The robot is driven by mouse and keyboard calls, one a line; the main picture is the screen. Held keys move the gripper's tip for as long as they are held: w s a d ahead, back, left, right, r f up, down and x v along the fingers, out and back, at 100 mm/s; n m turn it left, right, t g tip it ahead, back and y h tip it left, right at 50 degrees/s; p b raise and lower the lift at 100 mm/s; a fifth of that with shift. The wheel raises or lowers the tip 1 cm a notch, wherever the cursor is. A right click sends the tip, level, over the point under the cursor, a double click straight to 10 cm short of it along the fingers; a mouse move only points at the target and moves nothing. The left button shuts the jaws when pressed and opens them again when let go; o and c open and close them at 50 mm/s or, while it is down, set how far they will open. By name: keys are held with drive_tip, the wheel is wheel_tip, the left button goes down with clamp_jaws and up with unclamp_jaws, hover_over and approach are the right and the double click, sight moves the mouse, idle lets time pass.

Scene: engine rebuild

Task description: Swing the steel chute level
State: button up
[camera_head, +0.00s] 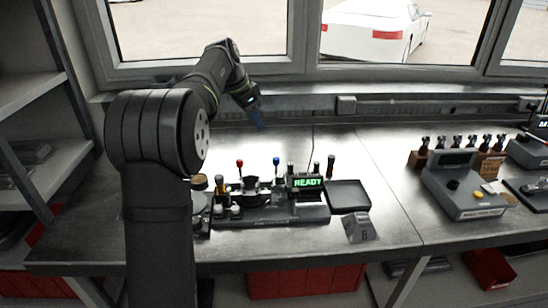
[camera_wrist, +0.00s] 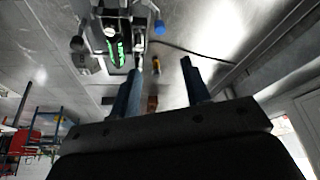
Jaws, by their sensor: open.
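My gripper (camera_head: 257,118) is raised above the back of the bench, near the window sill, with blue fingers pointing down. In the wrist view its two fingers (camera_wrist: 160,67) are spread apart with nothing between them. A dark bench station (camera_head: 270,216) stands below and in front of it, apart from the fingers. The station has a red-knobbed lever (camera_head: 239,163), a blue-knobbed lever (camera_head: 276,161) and a lit READY display (camera_head: 307,183). The blue knob (camera_wrist: 159,27) and green display (camera_wrist: 117,50) also show in the wrist view. I cannot clearly tell the steel chute from the station's other parts.
A dark shallow tray (camera_head: 349,196) lies right of the station, with a small numbered block (camera_head: 358,227) in front. A grey control box (camera_head: 465,192) and wooden racks of dark-handled tools (camera_head: 437,158) stand at the right.

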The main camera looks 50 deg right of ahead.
sight(275, 159)
drive_tip(key=x, duration=1.7)
drive_tip(key=shift+s+d+f, duration=0.1)
drive_tip(key=shift+d, duration=0.05)
clamp_jaws()
